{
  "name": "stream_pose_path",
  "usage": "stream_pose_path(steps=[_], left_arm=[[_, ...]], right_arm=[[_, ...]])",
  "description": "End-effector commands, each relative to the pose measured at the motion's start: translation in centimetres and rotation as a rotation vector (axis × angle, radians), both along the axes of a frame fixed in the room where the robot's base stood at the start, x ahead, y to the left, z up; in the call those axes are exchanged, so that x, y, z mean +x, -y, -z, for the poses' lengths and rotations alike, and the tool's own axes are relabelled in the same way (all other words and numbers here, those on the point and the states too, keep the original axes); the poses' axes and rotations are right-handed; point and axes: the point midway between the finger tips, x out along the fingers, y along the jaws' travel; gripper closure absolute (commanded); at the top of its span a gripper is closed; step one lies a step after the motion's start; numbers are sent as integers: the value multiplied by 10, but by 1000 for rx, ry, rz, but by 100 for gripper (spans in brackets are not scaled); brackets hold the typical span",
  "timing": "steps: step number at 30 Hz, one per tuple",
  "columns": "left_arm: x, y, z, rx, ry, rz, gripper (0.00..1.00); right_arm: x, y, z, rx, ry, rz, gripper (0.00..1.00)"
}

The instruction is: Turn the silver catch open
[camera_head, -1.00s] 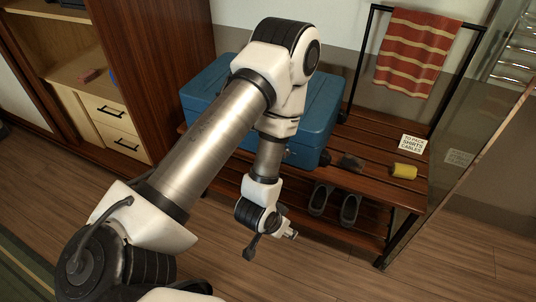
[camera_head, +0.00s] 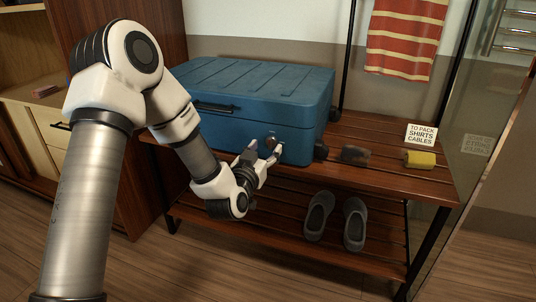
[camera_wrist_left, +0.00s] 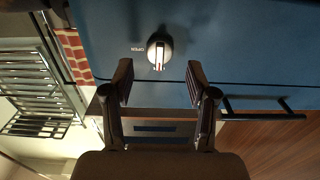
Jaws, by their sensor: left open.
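The silver catch (camera_head: 271,142) is a small round knob on the front of the blue suitcase (camera_head: 265,87). In the left wrist view the catch (camera_wrist_left: 160,48) has a pale bar with a reddish line across it, and the word OPEN is printed to its left. My left gripper (camera_head: 264,159) is open and empty in front of the suitcase. In the wrist view its two fingertips (camera_wrist_left: 160,82) are spread, with the catch centred beyond the gap and apart from them. In the head view the gripper partly covers the area around the catch. My right gripper is not in view.
The suitcase lies on a slatted wooden bench (camera_head: 385,174). A black handle (camera_head: 213,107) is on its front, left of the catch. A dark object (camera_head: 355,154), a yellow roll (camera_head: 420,159) and a sign (camera_head: 421,135) are to the right. Grey shoes (camera_head: 320,216) stand below.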

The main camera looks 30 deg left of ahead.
Motion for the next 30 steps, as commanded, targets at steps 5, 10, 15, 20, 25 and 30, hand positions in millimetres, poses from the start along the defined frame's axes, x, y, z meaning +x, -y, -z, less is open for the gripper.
stream_pose_path(steps=[5, 10, 15, 20, 25, 30], left_arm=[[23, -6, 2, 1, 1, 0, 43], [27, -6, 0, 0, -2, 1, 43], [26, -6, 1, 0, -2, 1, 71], [26, -6, 1, 0, -2, 1, 100], [26, -6, 1, 3, -3, 1, 100], [26, -6, -1, 30, -10, 1, 100]], right_arm=[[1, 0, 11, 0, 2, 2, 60], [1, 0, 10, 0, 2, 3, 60], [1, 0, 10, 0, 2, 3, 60], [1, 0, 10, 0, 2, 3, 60], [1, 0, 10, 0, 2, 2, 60], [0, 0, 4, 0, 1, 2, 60]])
